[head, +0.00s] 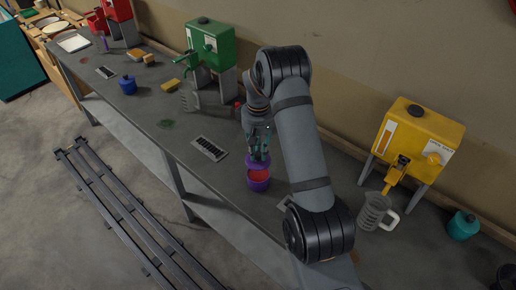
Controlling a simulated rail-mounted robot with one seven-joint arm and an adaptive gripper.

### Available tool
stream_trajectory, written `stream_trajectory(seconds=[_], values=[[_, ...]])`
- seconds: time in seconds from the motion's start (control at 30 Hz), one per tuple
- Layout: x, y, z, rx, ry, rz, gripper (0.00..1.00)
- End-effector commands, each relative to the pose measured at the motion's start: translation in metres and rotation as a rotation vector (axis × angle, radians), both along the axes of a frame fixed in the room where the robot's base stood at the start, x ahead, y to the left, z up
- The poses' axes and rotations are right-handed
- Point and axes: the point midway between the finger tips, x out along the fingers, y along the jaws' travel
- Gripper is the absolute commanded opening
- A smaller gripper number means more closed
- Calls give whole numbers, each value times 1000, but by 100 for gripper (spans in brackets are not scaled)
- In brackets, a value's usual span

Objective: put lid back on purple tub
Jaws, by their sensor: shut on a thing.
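The purple tub (258,184) stands on the grey bench, with red contents showing at its open top. A purple lid (257,161) is just above the tub's far rim, at the fingertips of my gripper (259,150). My gripper points down and is shut on the lid. The front of the tub's opening is uncovered. I cannot tell whether the lid touches the rim.
A yellow dispenser (420,135) stands at right, with a clear jug (373,212) in front and a teal pot (463,226) beside it. Free bench lies left of the tub.

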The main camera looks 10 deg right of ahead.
Motion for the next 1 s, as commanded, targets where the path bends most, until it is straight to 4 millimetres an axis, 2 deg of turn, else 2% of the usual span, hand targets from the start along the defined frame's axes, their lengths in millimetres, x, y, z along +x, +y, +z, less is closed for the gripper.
stream_trajectory(seconds=[0.27,0.7,1.0], values=[[0,0,-19,0,1,0,3],[0,0,-60,0,1,-2,2],[0,0,-63,0,0,-2,3]])
